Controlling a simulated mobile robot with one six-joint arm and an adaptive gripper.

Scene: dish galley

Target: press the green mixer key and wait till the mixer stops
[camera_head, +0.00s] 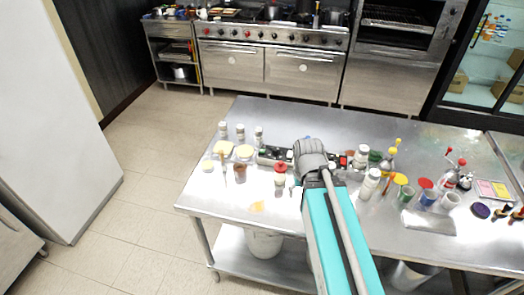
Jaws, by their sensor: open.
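A low dark key panel (274,156) with small coloured spots lies across the middle of the steel table (226,200). My arm crosses in front of it and hides its middle; a red spot shows on the right part (343,160). A small greenish spot shows near the left end, too small to tell as the green key. I cannot make out a mixer for certain or tell whether one is running. My gripper is hidden behind my grey wrist and teal arm, so its fingers and any contact with the panel do not show.
White-capped jars (240,132) and yellow-topped tubs (244,152) stand left of the panel. A red-topped jar (280,175) stands close to my arm. Bottles, cups (427,197) and pump dispensers crowd the right side. The table's front left is mostly clear.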

